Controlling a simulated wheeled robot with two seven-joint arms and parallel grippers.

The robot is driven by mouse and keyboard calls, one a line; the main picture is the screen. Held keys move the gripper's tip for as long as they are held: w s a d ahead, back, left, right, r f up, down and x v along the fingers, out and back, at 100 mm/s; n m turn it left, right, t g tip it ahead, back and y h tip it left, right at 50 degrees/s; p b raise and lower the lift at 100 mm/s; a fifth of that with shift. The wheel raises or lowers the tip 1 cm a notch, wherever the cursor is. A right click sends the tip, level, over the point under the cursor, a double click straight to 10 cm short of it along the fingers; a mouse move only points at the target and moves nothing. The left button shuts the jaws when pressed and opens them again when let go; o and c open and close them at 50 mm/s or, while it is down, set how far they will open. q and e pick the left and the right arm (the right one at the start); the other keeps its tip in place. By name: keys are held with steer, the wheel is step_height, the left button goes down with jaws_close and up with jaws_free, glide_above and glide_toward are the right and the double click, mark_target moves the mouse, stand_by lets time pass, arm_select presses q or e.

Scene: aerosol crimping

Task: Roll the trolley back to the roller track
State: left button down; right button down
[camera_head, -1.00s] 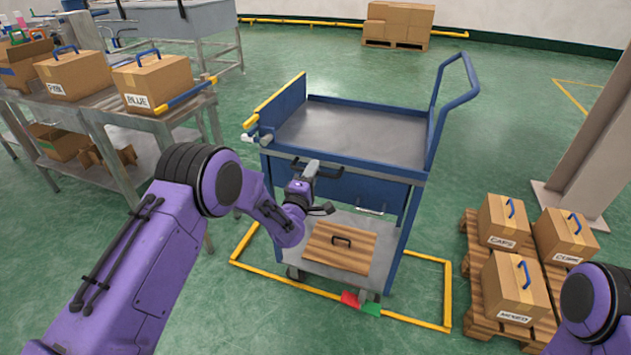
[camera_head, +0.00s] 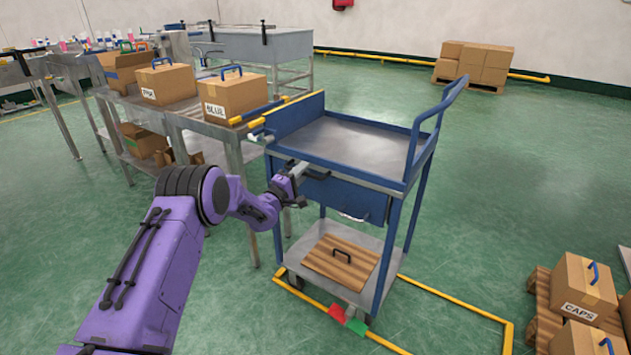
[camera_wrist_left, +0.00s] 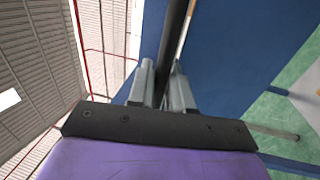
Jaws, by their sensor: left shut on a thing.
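The blue trolley (camera_head: 345,187) has a grey top tray, a drawer and a lower shelf (camera_head: 357,282) carrying a wooden board with a black handle. Its raised blue push rail is on the right. My left gripper (camera_head: 296,180) is at the trolley's near left side, below the tray. In the left wrist view its fingers (camera_wrist_left: 163,88) are shut on a dark bar (camera_wrist_left: 178,35) beside the trolley's blue panel. The grey roller track (camera_head: 190,112) carries boxes, and its yellow-tipped end is close to the trolley's upper left edge; any contact is unclear. My right gripper is out of view.
A yellow floor outline (camera_head: 460,307) runs under and right of the trolley. A pallet with a CAPS box (camera_head: 584,287) is at lower right. Open green floor lies behind.

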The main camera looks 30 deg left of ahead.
arm_select(q)
steer(key=shift+a, duration=0.65)
steer(key=shift+a+r, duration=0.1)
steer(key=shift+a, duration=0.1)
steer(key=c, duration=1.3)
jaws_free()
steer(key=shift+c, duration=0.2)
steer(key=shift+o, duration=0.6)
steer(key=shift+a, duration=0.15)
steer(key=s+f, duration=0.2)
steer(key=s, duration=0.8)
steer(key=shift+s+a, duration=0.15)
